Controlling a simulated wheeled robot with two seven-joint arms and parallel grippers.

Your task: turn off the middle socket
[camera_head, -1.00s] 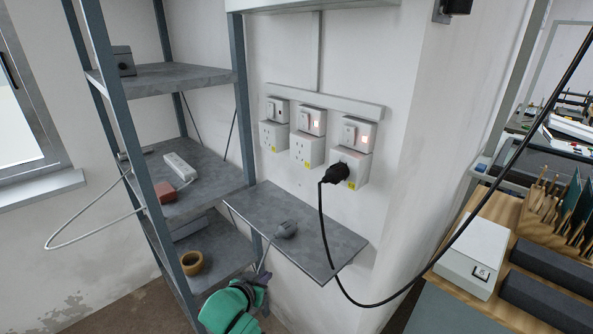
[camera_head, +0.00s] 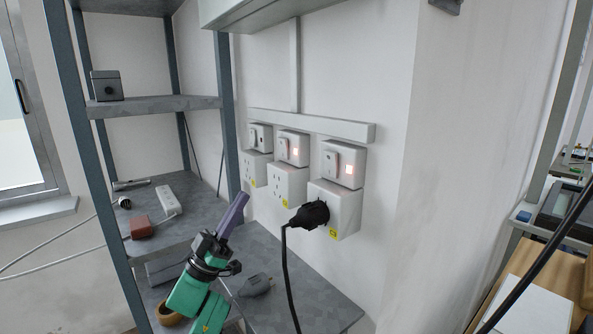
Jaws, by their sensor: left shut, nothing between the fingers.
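Three white sockets are in a row on the wall, each with a switch box above it. The middle socket (camera_head: 287,186) has an empty face, and its switch (camera_head: 292,148) has a lit reddish light. The right socket (camera_head: 335,206) holds a black plug (camera_head: 309,215), and its switch (camera_head: 343,164) is also lit. The left socket (camera_head: 255,170) shows no light at its switch (camera_head: 260,137). My left gripper (camera_head: 241,203) is shut and empty, with purple-grey fingers pointing up. In the picture it is below and left of the middle socket, apart from it. My right gripper is not in view.
A metal wall shelf (camera_head: 320,290) below the sockets carries a grey plug (camera_head: 255,285). A black cable hangs from the black plug. A rack (camera_head: 150,104) on the left holds a power strip (camera_head: 168,200), a red-brown block (camera_head: 141,227) and a tape roll (camera_head: 170,314).

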